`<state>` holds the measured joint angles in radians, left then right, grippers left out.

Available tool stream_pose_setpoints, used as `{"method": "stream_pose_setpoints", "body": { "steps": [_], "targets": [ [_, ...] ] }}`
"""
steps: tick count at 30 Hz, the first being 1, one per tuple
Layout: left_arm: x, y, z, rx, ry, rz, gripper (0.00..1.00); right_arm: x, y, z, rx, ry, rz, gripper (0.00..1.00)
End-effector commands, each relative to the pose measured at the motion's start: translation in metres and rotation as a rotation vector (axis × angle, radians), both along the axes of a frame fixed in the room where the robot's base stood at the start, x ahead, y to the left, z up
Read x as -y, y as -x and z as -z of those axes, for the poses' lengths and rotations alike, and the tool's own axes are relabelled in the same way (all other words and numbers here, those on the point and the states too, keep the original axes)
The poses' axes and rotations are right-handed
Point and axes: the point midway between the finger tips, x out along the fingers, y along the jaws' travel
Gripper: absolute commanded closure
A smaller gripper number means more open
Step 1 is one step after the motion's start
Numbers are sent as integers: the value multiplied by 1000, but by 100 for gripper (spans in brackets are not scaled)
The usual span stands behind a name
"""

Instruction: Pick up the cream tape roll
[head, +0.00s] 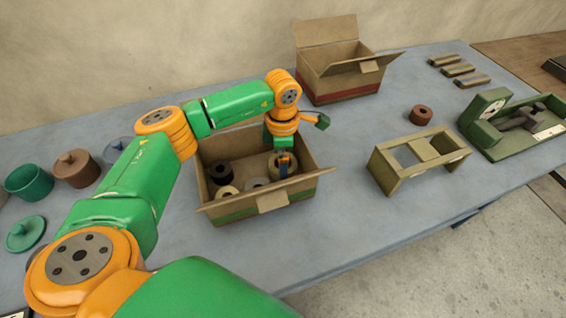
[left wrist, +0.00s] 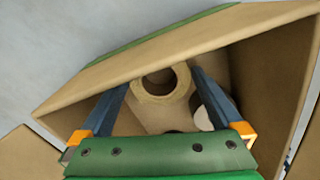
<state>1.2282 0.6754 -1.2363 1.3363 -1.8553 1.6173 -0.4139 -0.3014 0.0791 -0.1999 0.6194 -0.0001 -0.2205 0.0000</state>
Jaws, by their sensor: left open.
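A cream-tan tape roll (left wrist: 163,97) lies in the open cardboard box (head: 303,187), in its back right part, with its hole facing my left wrist camera. In the head view this roll (head: 272,166) is partly hidden by my left gripper (head: 284,164). My left gripper reaches down into the box from above. In the left wrist view its two dark fingers (left wrist: 160,80) are open, one on each side of the roll. Whether they touch it I cannot tell. My right gripper is not in view.
The box also holds a black roll (head: 220,171), a pale roll (head: 228,192) and a greyish roll (head: 256,184). Box walls and flaps stand close around my gripper. A second open box (head: 340,82) is behind. A wooden stand (head: 418,160) and brown roll (head: 421,115) are right.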

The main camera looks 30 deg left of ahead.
Motion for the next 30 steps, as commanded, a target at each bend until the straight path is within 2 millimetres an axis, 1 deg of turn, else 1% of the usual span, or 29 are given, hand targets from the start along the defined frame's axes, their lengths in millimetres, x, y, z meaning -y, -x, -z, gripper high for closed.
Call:
{"method": "stream_pose_setpoints", "body": {
  "steps": [4,5,6,8,9,12,19,22,26,30],
  "targets": [
    [0,0,0,0,0,0,0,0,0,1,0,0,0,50],
    [0,0,0,0,0,0,5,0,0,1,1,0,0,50],
    [0,0,0,0,0,0,16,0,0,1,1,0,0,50],
    [0,0,0,1,1,0,32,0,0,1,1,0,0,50],
    [0,0,0,1,1,0,43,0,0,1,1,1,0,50],
    [0,0,0,1,1,0,68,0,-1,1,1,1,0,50],
    [0,0,-1,1,0,-1,68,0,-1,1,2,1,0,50],
    [0,-1,-9,3,2,-1,68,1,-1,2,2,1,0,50],
    [0,-1,-34,6,1,-1,68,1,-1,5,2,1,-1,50],
    [0,-2,-73,6,1,-1,68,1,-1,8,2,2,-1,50]
  ]
}}
